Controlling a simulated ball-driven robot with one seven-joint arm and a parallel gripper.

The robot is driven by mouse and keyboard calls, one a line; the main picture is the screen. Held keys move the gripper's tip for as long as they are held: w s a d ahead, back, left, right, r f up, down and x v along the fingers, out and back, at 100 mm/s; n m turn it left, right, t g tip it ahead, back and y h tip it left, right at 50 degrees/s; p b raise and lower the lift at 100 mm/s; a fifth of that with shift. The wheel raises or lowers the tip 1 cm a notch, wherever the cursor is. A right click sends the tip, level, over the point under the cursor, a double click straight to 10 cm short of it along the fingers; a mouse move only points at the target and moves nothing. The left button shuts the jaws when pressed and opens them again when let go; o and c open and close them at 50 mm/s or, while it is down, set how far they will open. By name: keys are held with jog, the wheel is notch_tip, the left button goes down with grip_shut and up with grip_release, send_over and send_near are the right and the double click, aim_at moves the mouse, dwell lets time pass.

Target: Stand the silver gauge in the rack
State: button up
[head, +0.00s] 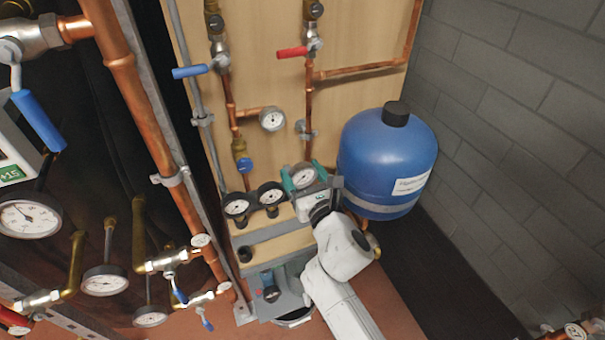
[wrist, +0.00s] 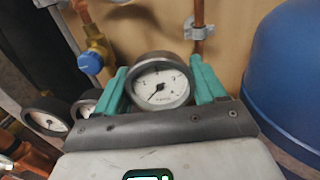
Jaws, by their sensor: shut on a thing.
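My gripper (head: 302,180) is shut on the silver gauge (head: 303,174), a round white dial with a silver rim. In the wrist view the gauge (wrist: 160,85) sits between the two green fingers, its dial facing the camera. The rack (head: 272,234) is a wood and grey stand below the panel. Two black-rimmed gauges stand upright in it, one at the left (head: 237,207) and one in the middle (head: 270,194). My gripper holds the silver gauge at the rack's right end, beside the middle gauge. Its lower part is hidden, so I cannot tell whether it touches the rack.
A blue tank (head: 385,160) stands close to the right of my gripper. Behind are a wooden panel, copper pipes and a fixed pipe gauge (head: 272,119). A blue-capped valve (wrist: 91,62) is left of my fingers. Pipes and gauges crowd the left.

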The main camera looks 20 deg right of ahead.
aim_at(302, 186)
jog(key=shift+f+b, duration=1.15)
jog(key=shift+f, duration=0.35)
dwell(1.5)
jog(key=o, duration=1.4)
jog(key=shift+c, duration=0.5)
jog(key=shift+o, duration=0.5)
jog(key=shift+a, duration=0.15)
jog(key=shift+s+f, duration=0.1)
jog(key=shift+s, duration=0.05)
jog(key=shift+s+a, duration=0.1)
jog(key=shift+s, duration=1.55)
jog(key=shift+s+d, duration=0.15)
jog(key=shift+s, duration=1.1)
jog(key=shift+s+d, duration=0.1)
jog(key=shift+s, duration=1.1)
